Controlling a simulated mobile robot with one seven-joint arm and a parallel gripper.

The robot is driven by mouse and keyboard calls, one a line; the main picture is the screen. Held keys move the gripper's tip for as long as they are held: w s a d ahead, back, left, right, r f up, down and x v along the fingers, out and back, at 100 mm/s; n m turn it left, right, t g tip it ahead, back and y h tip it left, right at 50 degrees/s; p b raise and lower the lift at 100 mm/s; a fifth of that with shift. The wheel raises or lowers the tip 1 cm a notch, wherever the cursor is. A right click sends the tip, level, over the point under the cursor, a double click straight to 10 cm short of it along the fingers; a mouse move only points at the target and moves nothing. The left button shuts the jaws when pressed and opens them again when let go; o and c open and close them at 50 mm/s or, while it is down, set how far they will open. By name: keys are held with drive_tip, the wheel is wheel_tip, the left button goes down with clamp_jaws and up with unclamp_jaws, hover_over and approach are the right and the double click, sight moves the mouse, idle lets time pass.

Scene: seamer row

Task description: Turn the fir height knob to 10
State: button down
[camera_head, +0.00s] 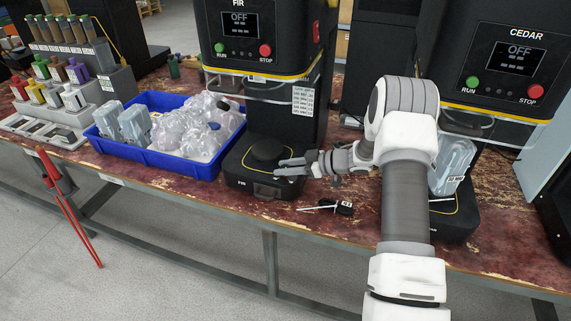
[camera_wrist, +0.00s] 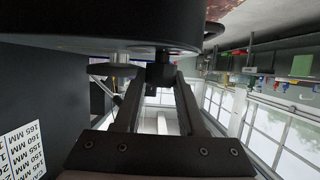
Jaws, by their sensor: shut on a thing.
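The FIR machine (camera_head: 238,35) stands at the centre back, its screen reading OFF. Its black base (camera_head: 250,187) carries a round black platform (camera_head: 266,152). My gripper (camera_head: 281,166) reaches in from the right, beside the platform and in front of the column. In the wrist view, my gripper's fingers (camera_wrist: 160,78) close on a small dark knob (camera_wrist: 159,71) under a large dark round part (camera_wrist: 100,28). The knob cannot be made out in the head view. Its number and pointer cannot be read. A white height chart (camera_head: 303,98) is on the column, also in the wrist view (camera_wrist: 22,150).
A blue crate (camera_head: 205,168) with clear plastic-wrapped items stands left of the base. A bottle rack (camera_head: 60,95) is far left.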

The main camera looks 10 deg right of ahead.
idle(0.3)
drive_tip(key=shift+c, duration=2.4)
unclamp_jaws()
drive_tip(key=v, duration=0.7)
drive_tip(key=shift+d+p, duration=0.15)
drive_tip(key=shift+p, duration=0.3)
drive_tip(key=shift+r, duration=0.1)
